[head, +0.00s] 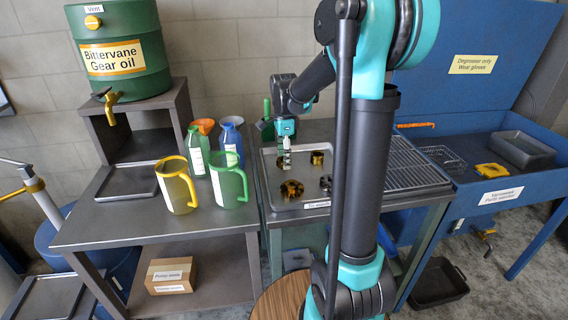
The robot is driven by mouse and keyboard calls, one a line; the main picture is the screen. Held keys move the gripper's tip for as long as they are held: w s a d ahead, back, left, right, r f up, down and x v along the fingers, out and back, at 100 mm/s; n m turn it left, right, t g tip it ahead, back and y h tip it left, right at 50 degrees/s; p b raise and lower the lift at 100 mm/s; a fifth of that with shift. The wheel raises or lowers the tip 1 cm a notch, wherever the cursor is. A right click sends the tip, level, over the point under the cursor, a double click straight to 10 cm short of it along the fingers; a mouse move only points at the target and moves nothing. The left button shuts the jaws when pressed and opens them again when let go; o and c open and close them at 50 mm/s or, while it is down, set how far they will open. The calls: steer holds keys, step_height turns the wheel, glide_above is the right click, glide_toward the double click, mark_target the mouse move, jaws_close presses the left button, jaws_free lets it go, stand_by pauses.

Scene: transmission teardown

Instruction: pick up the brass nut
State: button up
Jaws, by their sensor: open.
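A shallow metal tray (262,172) on the middle bench holds several small parts. One brass-coloured piece (317,158) lies toward the back of the tray, right of my gripper. A larger brass-coloured round piece (291,189) lies nearer the front. Both are too small to tell surely which is the brass nut. My gripper (284,164) points down over the back left of the tray. It is open, with nothing visibly held; the gap between its fingertips is hard to make out.
A wire rack (416,175) lies right of the tray. Coloured jugs, including a yellow one (177,186) and a green one (228,181), stand on the left bench below a green oil drum (122,50). A blue wash station (515,180) stands at right.

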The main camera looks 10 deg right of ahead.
jaws_close()
stand_by(0.5)
